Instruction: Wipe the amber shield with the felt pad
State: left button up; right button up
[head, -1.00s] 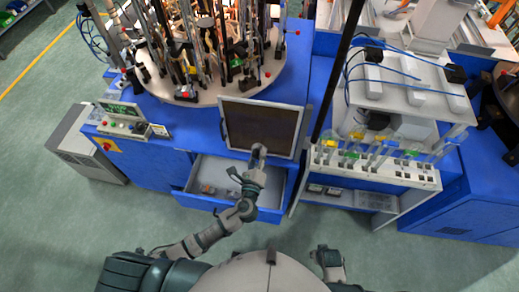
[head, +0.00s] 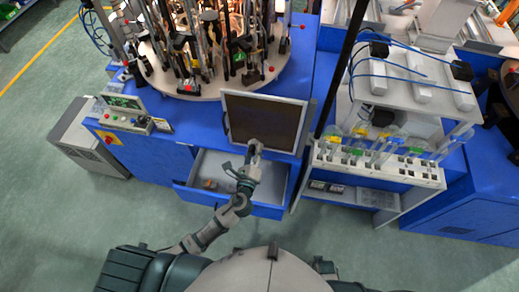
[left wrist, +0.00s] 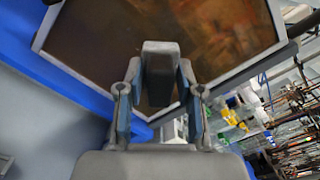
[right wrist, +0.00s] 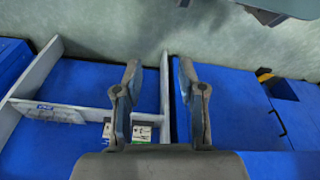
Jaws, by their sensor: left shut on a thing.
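The amber shield (head: 268,115) is a dark brown pane in a pale grey frame, tilted up at the front of the blue machine. It fills the top of the left wrist view (left wrist: 90,40). My left gripper (head: 254,146) is at the shield's lower edge, left of its middle. It is shut on a grey block, the felt pad (left wrist: 160,70), which stands out in front of the pane. I cannot tell whether the pad touches the pane. My right gripper (right wrist: 158,75) is open and empty, above the blue cabinets.
An open drawer (head: 273,185) with a small orange item (head: 209,184) lies under my left forearm. A rotary table (head: 205,85) with upright tooling stands behind the shield. A white rack (head: 375,168) with glassware is to the right. A black post rises beside the shield.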

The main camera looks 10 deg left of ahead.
aim_at(247, 129)
pick_arm(q)
jog(key=w+a+f+b, duration=0.1)
jog(key=a+f+b, duration=0.1)
jog(key=a+f, duration=0.3)
jog(key=shift+w+a+r+b, duration=0.1)
jog(key=shift+w+r, duration=0.1)
jog(key=shift+w, duration=0.75)
jog(key=shift+w+a+r+b, duration=0.1)
jog(key=shift+w+r, duration=0.05)
jog(key=shift+w, duration=0.85)
jog(key=shift+w+a+r+b, duration=0.1)
jog(key=shift+w+r, duration=0.1)
jog(key=shift+w, duration=0.75)
pick_arm(e)
jog(key=s+d+f+g, duration=0.1)
jog(key=s+d+f, duration=0.1)
jog(key=s+f, duration=1.3)
jog(key=shift+s+d+f, duration=0.2)
jog(key=shift+s+d, duration=0.2)
jog(key=shift+s, duration=0.1)
pick_arm(q)
jog(key=shift+w, duration=0.75)
jog(key=shift+d, duration=0.1)
